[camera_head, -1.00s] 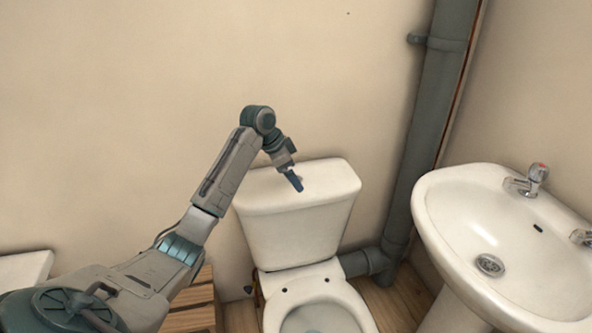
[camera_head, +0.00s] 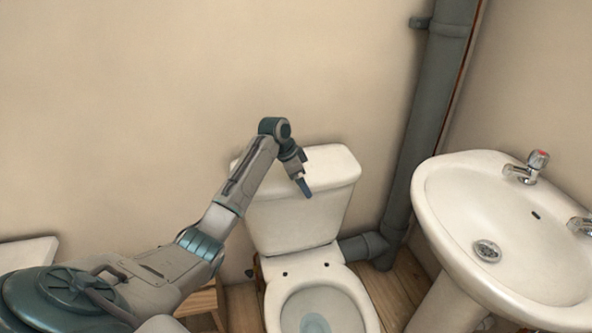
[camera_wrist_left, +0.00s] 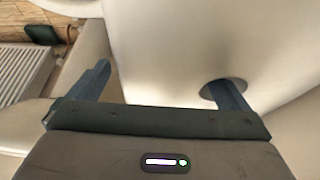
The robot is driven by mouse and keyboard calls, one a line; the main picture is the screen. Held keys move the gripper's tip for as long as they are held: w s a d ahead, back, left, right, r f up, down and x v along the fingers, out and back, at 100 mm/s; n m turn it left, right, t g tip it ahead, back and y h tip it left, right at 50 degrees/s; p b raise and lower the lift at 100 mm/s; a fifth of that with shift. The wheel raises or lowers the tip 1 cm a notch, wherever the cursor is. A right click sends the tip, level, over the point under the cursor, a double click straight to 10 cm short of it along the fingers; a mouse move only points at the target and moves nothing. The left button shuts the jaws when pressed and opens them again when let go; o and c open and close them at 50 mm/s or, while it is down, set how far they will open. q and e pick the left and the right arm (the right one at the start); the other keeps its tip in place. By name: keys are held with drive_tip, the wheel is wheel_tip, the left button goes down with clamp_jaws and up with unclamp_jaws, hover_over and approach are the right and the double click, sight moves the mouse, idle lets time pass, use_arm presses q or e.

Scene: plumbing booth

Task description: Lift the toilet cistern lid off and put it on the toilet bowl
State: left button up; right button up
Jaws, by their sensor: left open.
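The white cistern lid (camera_head: 332,163) sits on the toilet cistern (camera_head: 300,220) against the back wall. The toilet bowl (camera_head: 279,301) is below and in front, open, with water showing inside. My left gripper (camera_head: 305,190) is at the lid's front edge, near the middle of its width, in the head view. In the left wrist view my left gripper (camera_wrist_left: 161,85) is open, with a large smooth white surface behind its fingers. Its right finger overlaps a round grey spot on that surface. Contact cannot be told. My right gripper is not in view.
A washbasin (camera_head: 462,216) with taps stands at the right. A grey soil pipe (camera_head: 423,130) rises between it and the toilet. A wooden stool-like item (camera_head: 205,301) is left of the toilet. A ribbed white panel (camera_wrist_left: 26,76) shows at the left wrist view's edge.

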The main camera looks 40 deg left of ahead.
use_arm(q)
drive_tip(key=shift+f, duration=0.1)
drive_tip(key=c, duration=2.1)
drive_tip(key=shift+w, duration=0.15)
drive_tip(key=shift+r, duration=0.25)
